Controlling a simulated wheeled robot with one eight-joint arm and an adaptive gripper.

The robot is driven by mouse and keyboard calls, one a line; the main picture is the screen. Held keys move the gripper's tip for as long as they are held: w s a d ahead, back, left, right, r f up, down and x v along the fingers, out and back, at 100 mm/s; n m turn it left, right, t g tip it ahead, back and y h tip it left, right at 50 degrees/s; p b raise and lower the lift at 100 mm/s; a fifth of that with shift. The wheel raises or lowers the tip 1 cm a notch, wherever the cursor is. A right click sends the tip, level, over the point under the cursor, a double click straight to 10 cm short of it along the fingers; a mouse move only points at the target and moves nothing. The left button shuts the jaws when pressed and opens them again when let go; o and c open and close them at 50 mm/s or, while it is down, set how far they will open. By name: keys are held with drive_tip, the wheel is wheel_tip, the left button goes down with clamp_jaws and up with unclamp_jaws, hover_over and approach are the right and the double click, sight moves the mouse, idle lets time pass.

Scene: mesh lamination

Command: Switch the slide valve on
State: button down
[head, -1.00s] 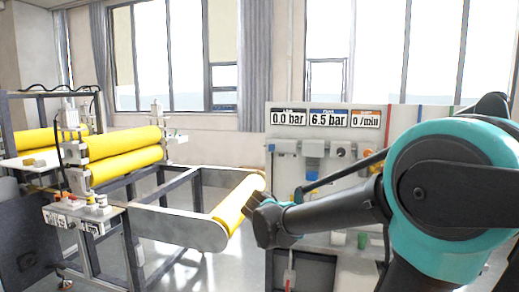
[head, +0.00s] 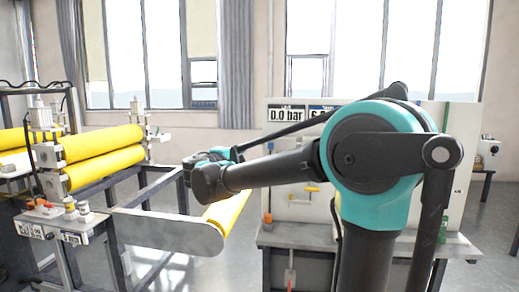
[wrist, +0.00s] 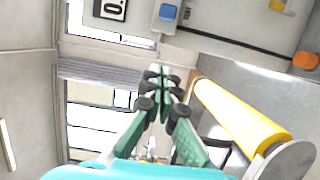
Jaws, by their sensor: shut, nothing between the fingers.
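The white valve panel (head: 462,150) stands behind my arm in the head view, with a 0.0 bar display (head: 286,114) at its top left. My arm covers much of the panel, and I cannot single out the slide valve. A yellow part (head: 300,189) shows low on it. The wrist view shows part of the panel at the top, tilted, with a blue fitting (wrist: 167,13) and an orange part (wrist: 305,60). My gripper (wrist: 160,74) is shut and empty, its green fingers together, apart from the panel fittings. In the head view its fingers are hidden.
A laminating machine with yellow rollers (head: 105,165) stands at the left. Its side arm and low yellow roller (head: 228,210) reach toward the panel; this roller also shows in the wrist view (wrist: 240,115). A grey bench top (head: 345,237) runs below the panel. Windows fill the back wall.

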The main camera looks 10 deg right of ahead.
drive_tip(key=w+d, duration=0.7)
drive_tip(key=d, duration=0.2)
drive_tip(key=shift+w+d, duration=0.1)
idle(0.3)
drive_tip(key=s+d, duration=0.2)
drive_tip(key=d, duration=0.4)
drive_tip(key=shift+d, duration=0.15)
